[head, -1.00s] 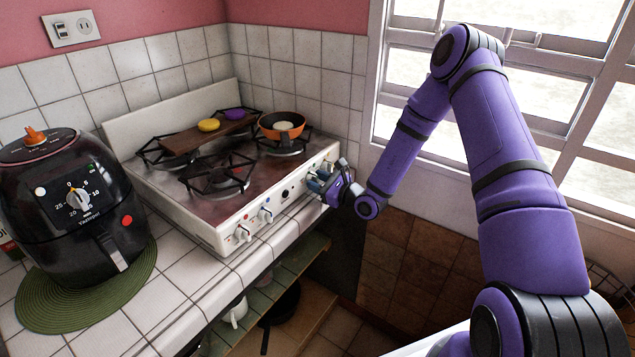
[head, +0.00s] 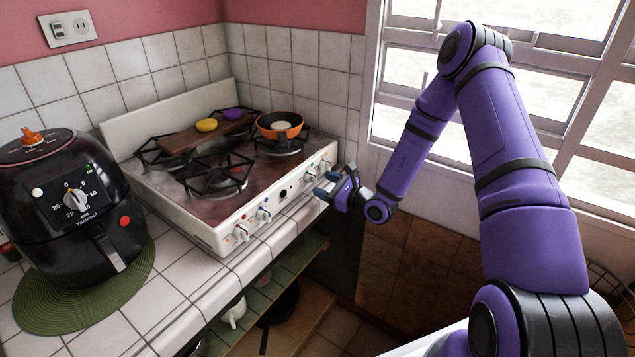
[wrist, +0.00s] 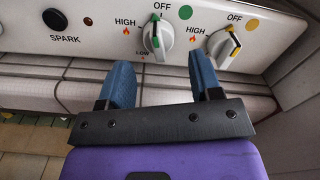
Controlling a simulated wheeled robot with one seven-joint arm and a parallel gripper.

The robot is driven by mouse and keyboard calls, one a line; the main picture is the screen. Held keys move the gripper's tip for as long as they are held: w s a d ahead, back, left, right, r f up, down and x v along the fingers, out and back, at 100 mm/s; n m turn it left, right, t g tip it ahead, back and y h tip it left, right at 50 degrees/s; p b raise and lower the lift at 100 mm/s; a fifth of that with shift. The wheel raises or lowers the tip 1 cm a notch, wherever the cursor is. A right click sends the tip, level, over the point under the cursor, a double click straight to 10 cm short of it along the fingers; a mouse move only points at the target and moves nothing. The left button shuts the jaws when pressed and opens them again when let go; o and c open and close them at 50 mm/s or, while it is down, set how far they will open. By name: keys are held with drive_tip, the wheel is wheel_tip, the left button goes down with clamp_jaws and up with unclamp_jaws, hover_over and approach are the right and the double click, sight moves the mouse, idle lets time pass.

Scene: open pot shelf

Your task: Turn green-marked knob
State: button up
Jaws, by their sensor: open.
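The green-marked knob (wrist: 153,40) is a white knob on the stove's front panel, with a green dot (wrist: 185,12) at its upper right. Its grip bar stands close to upright below the OFF label. In the head view the knob (head: 309,177) is small, near the right end of the panel. My gripper (wrist: 162,75) is open and empty, its blue fingers pointing at the panel. The fingertips are below the knob in the wrist view, one to each side, apart from it. My gripper also shows in the head view (head: 326,186), just in front of the panel.
A yellow-marked knob (wrist: 222,46) is close on the right. The black spark button (wrist: 55,19) is on the left. An orange pan (head: 280,126) and a wooden board (head: 190,140) sit on the stove. A black air fryer (head: 75,210) stands on the left counter.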

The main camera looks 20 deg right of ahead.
drive_tip(key=v, duration=0.7)
drive_tip(key=shift+s, duration=0.1)
drive_tip(key=shift+d, duration=0.1)
clamp_jaws()
idle(1.5)
